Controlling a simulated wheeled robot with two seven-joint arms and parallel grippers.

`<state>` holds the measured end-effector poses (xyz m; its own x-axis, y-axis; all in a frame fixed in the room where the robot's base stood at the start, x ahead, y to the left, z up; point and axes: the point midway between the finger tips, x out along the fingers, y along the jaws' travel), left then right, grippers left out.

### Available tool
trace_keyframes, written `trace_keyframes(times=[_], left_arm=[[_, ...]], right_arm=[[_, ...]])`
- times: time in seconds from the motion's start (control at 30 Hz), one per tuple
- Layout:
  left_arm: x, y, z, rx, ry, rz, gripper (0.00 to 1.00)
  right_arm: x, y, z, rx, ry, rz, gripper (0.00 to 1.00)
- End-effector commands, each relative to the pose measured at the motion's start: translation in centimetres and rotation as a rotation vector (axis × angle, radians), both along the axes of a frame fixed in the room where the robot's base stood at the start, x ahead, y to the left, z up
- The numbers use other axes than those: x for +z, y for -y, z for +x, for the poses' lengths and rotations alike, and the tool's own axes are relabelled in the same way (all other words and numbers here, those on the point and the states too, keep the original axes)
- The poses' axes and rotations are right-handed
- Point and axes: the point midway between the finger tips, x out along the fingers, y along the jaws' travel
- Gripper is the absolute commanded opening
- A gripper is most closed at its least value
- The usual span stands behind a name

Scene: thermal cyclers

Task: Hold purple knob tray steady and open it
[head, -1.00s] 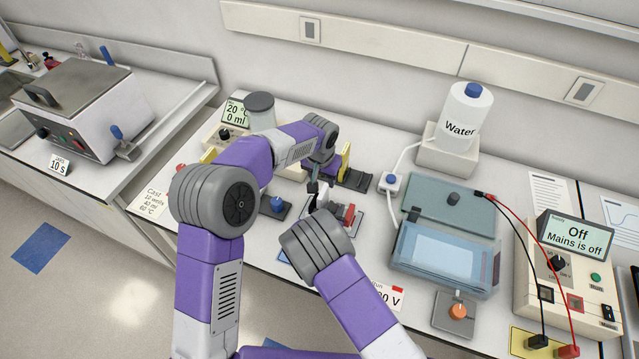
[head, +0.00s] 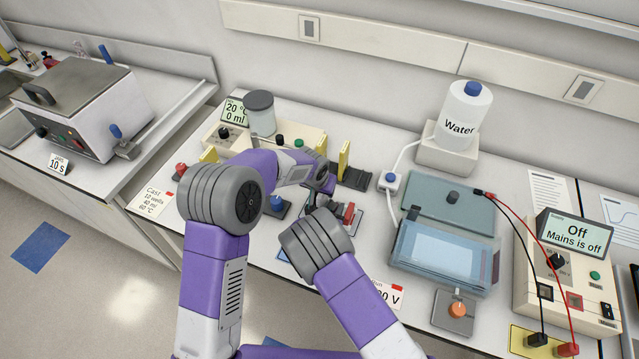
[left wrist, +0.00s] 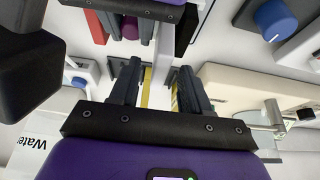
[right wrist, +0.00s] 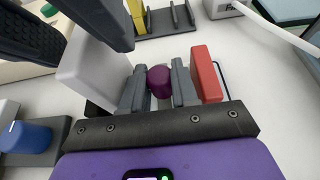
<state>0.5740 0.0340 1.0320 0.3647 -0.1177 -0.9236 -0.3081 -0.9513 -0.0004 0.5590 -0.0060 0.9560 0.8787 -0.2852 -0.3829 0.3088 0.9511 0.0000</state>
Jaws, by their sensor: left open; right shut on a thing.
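The purple knob (right wrist: 158,82) sits between the fingers of my right gripper (right wrist: 158,76), which is shut on it. A white block (right wrist: 95,72) stands left of the knob and a red block (right wrist: 206,73) right of it. The red block also shows in the head view (head: 349,213), where my arms hide the knob and most of the tray. My left gripper (left wrist: 157,70) is open, with nothing seen held between its fingers. In the right wrist view its dark fingers are at the upper left, close to the white block; I cannot tell whether they touch.
A blue knob (head: 277,204) on a dark base stands left of the tray. Yellow-ended gates (head: 344,160) and a dark rack (head: 356,179) are behind. A clear gel tank (head: 440,255), an orange knob (head: 458,310) and a power supply (head: 565,275) stand to the right.

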Motion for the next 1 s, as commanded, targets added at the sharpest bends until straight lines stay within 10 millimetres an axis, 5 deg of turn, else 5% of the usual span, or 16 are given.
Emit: trace_keyframes(times=[0.23,0.6,0.9,1.0], left_arm=[[-2.6,0.3,1.0,0.001,0.0,0.0,0.47],[-3.0,0.4,1.2,0.0,0.001,-0.001,0.47],[-3.0,0.4,1.2,0.0,0.001,0.0,0.01],[-3.0,0.4,1.2,0.0,0.0,0.0,0.0]], right_arm=[[0.1,0.0,0.0,0.0,0.002,0.0,0.0],[0.1,0.0,0.0,0.0,0.001,0.001,0.0],[0.1,0.0,0.0,0.0,0.002,0.0,0.0],[0.1,0.0,0.0,0.0,0.001,0.001,0.0]])
